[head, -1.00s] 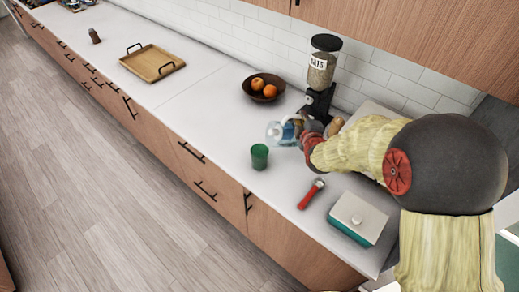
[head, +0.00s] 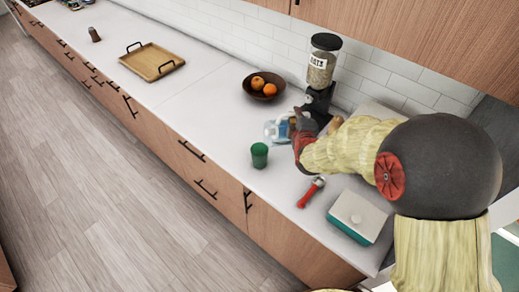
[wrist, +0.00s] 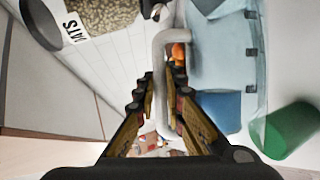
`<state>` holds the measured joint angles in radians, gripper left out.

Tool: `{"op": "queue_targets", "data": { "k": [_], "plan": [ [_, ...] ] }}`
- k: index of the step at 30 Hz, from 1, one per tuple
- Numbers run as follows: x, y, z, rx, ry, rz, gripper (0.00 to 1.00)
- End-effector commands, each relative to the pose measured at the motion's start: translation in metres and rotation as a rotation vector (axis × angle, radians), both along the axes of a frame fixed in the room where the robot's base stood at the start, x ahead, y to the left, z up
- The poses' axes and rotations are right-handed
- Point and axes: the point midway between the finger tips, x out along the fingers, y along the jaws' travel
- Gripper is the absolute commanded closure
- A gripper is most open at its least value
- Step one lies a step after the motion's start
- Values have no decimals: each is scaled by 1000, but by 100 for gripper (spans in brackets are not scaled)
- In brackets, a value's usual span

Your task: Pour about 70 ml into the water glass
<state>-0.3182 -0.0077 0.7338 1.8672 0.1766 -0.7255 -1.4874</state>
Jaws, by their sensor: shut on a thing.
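A clear, pale blue pitcher (head: 275,130) with dark marks on its wall is at my gripper (head: 297,128), over the counter. In the wrist view my gripper (wrist: 160,88) is shut on the pitcher's pale handle (wrist: 160,60). The pitcher's wall (wrist: 222,60) stands to the right of the fingers, with a darker blue area, perhaps water, low in it. A green cup (head: 259,155), likely the water glass, stands on the counter in front of the pitcher and apart from it. The cup (wrist: 290,130) also shows at the wrist view's right edge. Its inside cannot be made out.
A grain dispenser (head: 322,70) and a bowl of oranges (head: 264,92) stand behind. A red-handled tool (head: 311,192) and a white-and-teal box (head: 357,215) lie nearer me. A wooden tray (head: 152,62) is far left. Counter left of the cup is clear.

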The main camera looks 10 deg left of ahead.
Motion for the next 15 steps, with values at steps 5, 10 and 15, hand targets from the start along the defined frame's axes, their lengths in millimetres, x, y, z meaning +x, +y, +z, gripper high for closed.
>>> {"op": "queue_targets", "data": {
  "k": [5, 10, 15],
  "plan": [
    [-2, 5, 5, -20, -16, 1, 100],
    [-4, 10, 8, -39, -27, 1, 100],
    [-6, 12, 10, -53, -36, 1, 100]
  ]
}}
